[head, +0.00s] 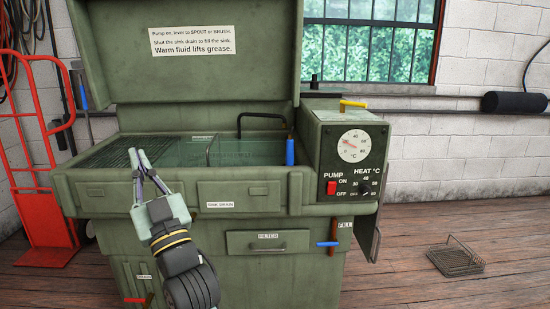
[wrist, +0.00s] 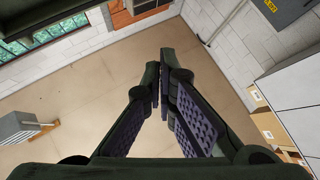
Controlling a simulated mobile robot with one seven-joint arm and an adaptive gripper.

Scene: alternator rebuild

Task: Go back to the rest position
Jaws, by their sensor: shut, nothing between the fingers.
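My gripper (head: 145,165) is in front of the left part of the green parts washer (head: 270,220), its fingers together and pointing up in the head view. Its tips overlap the sink's front rim in that picture; I cannot tell how far apart they are. In the wrist view my gripper (wrist: 164,75) is shut with nothing between the fingers, and floor and walls lie beyond it. The washer's lid (head: 200,70) stands open. The sink (head: 240,150) holds greenish fluid, with a grate at its left.
The control box (head: 350,155) with a dial, a red pump switch and a heat knob stands at the right. A red hand truck (head: 40,215) is at the left. A wire basket (head: 455,260) lies on the wooden floor at the right, with free floor around it.

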